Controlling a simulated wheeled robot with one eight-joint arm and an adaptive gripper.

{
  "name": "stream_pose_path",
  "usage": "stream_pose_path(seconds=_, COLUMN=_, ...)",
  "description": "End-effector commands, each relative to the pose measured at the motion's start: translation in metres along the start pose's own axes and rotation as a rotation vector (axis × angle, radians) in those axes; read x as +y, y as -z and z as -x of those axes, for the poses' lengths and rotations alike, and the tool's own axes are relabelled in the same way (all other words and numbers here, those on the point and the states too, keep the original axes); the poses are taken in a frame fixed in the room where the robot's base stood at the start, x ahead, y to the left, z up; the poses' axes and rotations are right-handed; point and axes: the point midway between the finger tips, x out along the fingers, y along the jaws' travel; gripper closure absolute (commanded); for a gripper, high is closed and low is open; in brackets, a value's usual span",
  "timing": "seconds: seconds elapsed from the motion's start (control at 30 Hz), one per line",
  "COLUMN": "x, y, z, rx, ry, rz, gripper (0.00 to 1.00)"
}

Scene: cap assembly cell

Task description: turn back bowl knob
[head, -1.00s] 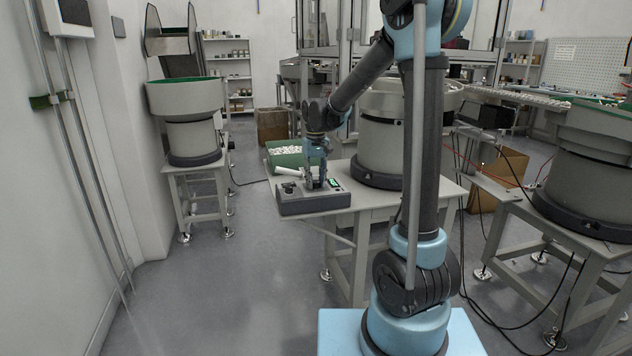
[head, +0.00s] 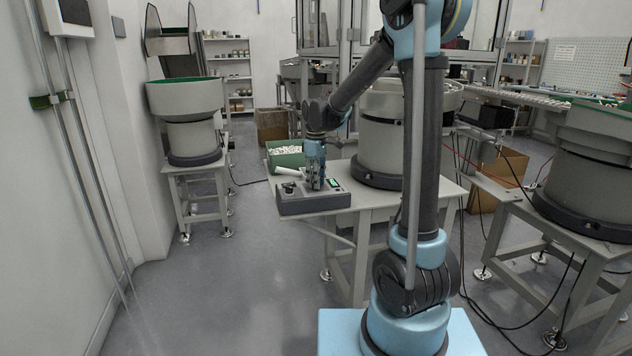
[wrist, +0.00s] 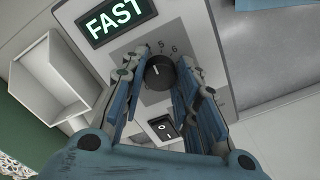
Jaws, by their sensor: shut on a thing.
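The bowl knob (wrist: 158,72) is black and round with a white pointer line. It sits on a grey control panel (wrist: 190,20) beside the printed numbers 5 and 6. A display (wrist: 117,17) on the panel reads FAST. My gripper (wrist: 168,66) is shut on the knob, with one finger on each side of it. A black rocker switch (wrist: 162,128) lies between the fingers in the wrist view. In the head view, my gripper (head: 315,186) points down onto the control box (head: 315,204) at the table corner, and the knob is hidden there.
A feeder bowl (head: 378,140) stands on the same table (head: 400,204), close right of the box. A green bin (head: 286,160) with white parts is behind the box. A white tray (wrist: 50,80) lies beside the panel. Another feeder (head: 190,120) stands left; the floor between is clear.

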Motion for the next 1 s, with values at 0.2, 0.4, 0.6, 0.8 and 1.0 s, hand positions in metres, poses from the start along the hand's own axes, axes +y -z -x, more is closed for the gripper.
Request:
stream_pose_path(seconds=0.2, x=0.0021, y=-0.0021, z=0.0, rx=-0.004, ry=-0.003, rz=0.07, gripper=0.95)
stream_pose_path(seconds=0.4, x=0.0025, y=-0.0024, z=0.0, rx=-0.004, ry=-0.004, rz=0.095, gripper=0.95)
stream_pose_path(seconds=0.6, x=0.0028, y=-0.0026, z=0.0, rx=-0.005, ry=-0.004, rz=0.098, gripper=0.95)
stream_pose_path(seconds=0.8, x=0.0031, y=-0.0028, z=0.0, rx=-0.005, ry=-0.005, rz=0.097, gripper=0.65)
stream_pose_path(seconds=1.0, x=0.0021, y=-0.0019, z=0.0, rx=-0.003, ry=-0.003, rz=0.098, gripper=0.51)
